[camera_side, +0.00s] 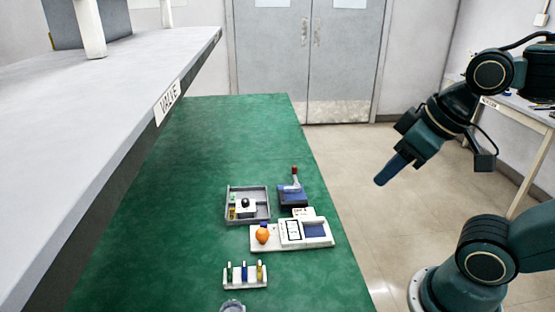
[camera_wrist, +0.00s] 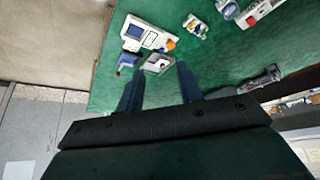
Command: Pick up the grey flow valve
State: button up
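I cannot tell for sure which thing is the grey flow valve. A grey open tray (camera_side: 266,217) on the green table holds a white block with a black knob (camera_side: 245,203) and small green and yellow pieces. The tray also shows just beyond my fingers in the wrist view (camera_wrist: 156,64). A small grey round part (camera_side: 232,306) is cut off by the bottom edge of the side view. My gripper (camera_side: 381,181) hangs in the air right of the table, well apart from everything. In the wrist view its two blue fingers (camera_wrist: 159,69) are spread with nothing between them.
A blue block with a red-tipped lever (camera_side: 292,194) stands beside the tray. A white device with an orange ball (camera_side: 262,235) and a small rack (camera_side: 246,283) are nearer. A grey shelf labelled VALVE (camera_side: 120,90) overhangs the left side. The table's far part is clear.

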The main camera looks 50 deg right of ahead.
jog(key=shift+o, duration=0.2)
jog(key=o, duration=1.1)
jog(key=shift+c, duration=0.2)
jog(key=w+r+n+g+y, duration=0.2)
jog(key=w+n, duration=0.7)
jog(key=w, duration=1.5)
jog(key=w+d+f+n+g, duration=0.1)
jog(key=w+f+n, duration=0.3)
jog(key=w+f, duration=0.4)
jog(key=w+d+f+n+g, duration=0.2)
jog(key=w+d+f+n, duration=0.2)
jog(key=w+f, duration=0.5)
jog(key=shift+d+f+n+g, duration=0.35)
jog(key=shift+f+n, duration=0.15)
jog(key=shift+f, duration=0.4)
